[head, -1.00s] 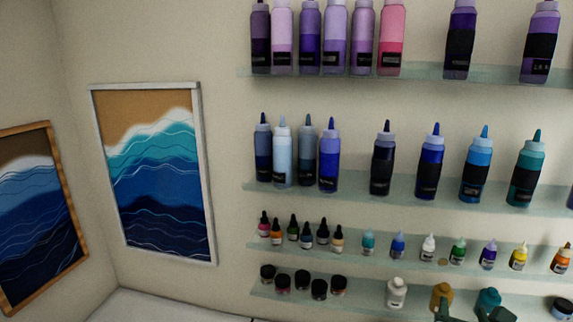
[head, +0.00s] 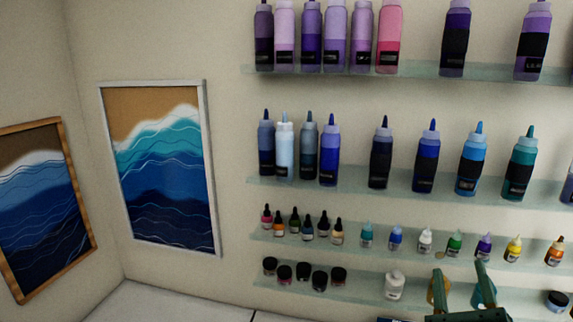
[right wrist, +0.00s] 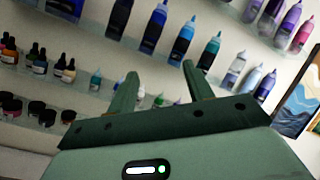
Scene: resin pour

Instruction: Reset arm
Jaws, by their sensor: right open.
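My right gripper (head: 461,287) shows at the bottom right of the head view, in front of the lowest glass shelf. Its two green fingers stand apart with nothing between them. In the right wrist view the open fingers (right wrist: 160,92) point up toward the shelves of bottles, with empty space between them. My left gripper is in neither view.
Glass shelves on the wall hold purple and pink bottles (head: 335,35), blue bottles (head: 330,150), small droppers (head: 308,226) and dark-lidded jars (head: 284,275). Two wave paintings (head: 160,170) hang at the left. A pale counter (head: 165,303) at the lower left is clear.

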